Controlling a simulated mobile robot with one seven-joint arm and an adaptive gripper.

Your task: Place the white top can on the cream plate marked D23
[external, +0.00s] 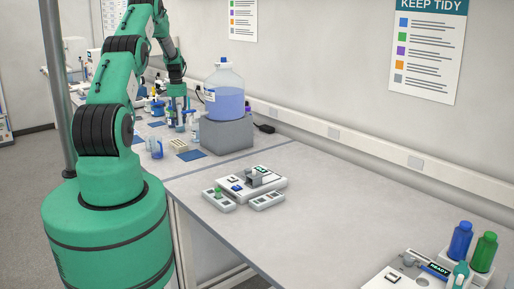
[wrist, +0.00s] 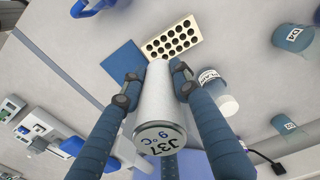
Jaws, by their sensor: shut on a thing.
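My gripper (wrist: 157,80) is shut on a white can (wrist: 158,103), with one finger on each side of it. The can's pale end faces the camera and carries the print "J37" and "9°C". In the external view my gripper (external: 178,104) is over the far bench, and I cannot make out the can there. No plate marked D23 can be read in either view. A cream block with rows of dark holes (wrist: 173,37) lies beyond the can, beside a blue mat (wrist: 124,61); I cannot tell whether it is the plate.
Blue-tinted labware (wrist: 293,38) and a white-labelled container (wrist: 215,92) are right of the gripper in the wrist view. A large blue-liquid bottle (external: 225,92) stands on a grey block (external: 226,132). White devices (external: 238,184) sit on the nearer bench, with clear bench around them.

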